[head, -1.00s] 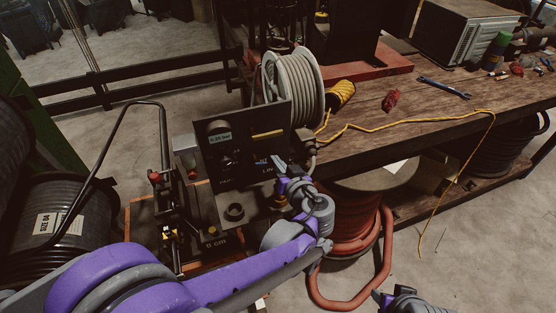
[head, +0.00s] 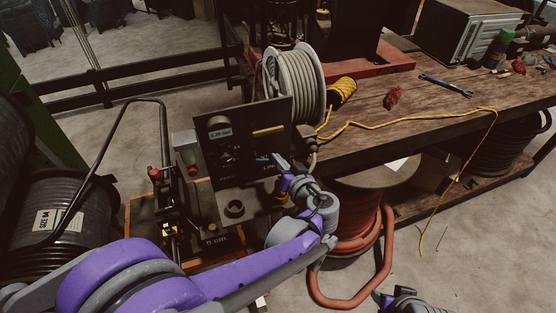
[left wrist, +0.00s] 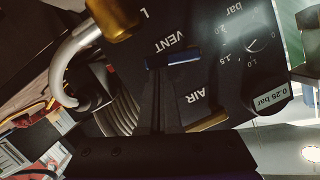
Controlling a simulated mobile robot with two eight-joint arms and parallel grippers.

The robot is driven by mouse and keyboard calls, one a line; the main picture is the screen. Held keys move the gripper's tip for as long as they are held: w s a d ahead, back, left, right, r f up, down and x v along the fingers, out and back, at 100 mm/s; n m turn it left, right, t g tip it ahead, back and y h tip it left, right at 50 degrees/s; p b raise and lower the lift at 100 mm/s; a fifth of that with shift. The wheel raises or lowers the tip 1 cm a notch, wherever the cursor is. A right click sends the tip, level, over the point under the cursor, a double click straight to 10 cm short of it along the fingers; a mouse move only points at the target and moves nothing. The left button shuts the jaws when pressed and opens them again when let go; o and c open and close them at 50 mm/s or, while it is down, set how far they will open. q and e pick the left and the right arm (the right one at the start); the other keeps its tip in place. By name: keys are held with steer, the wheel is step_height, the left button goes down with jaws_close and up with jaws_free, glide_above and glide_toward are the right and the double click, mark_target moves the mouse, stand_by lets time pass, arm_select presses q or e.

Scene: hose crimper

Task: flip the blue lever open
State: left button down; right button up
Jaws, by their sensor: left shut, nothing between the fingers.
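The blue lever (left wrist: 173,59) shows in the left wrist view as a short blue bar by the word VENT on a black control panel (head: 225,178). In the head view the lever (head: 263,158) is a small blue mark right of the gauges. My left gripper (left wrist: 163,88) is shut and empty, with its dark fingertips just at the lever's edge. Whether they touch it I cannot tell. The fingers cover part of the panel between VENT and AIR. In the head view the left gripper (head: 280,162) is in front of the panel's right side. My right gripper (head: 402,301) is at the bottom edge, partly cut off.
A grey hose reel (head: 294,88) stands behind the panel, and the wooden workbench (head: 430,120) extends right. A red hose (head: 320,286) lies below my left forearm. A brass-coloured fitting (left wrist: 113,18) and a grey bent hose (left wrist: 65,58) are close to the fingers.

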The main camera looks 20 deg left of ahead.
arm_select(q)
steer(key=shift+f, duration=0.15)
steer(key=f+m+y+b, duration=0.1)
steer(key=m, duration=0.1)
steer(key=f+m+y+b, duration=0.1)
steer(key=f+m+b, duration=0.1)
steer(key=m, duration=0.1)
steer(key=shift+s+a+b, duration=0.1)
steer(key=shift+a+b, duration=0.1)
steer(key=shift+b, duration=0.1)
stand_by(0.4)
stand_by(0.5)
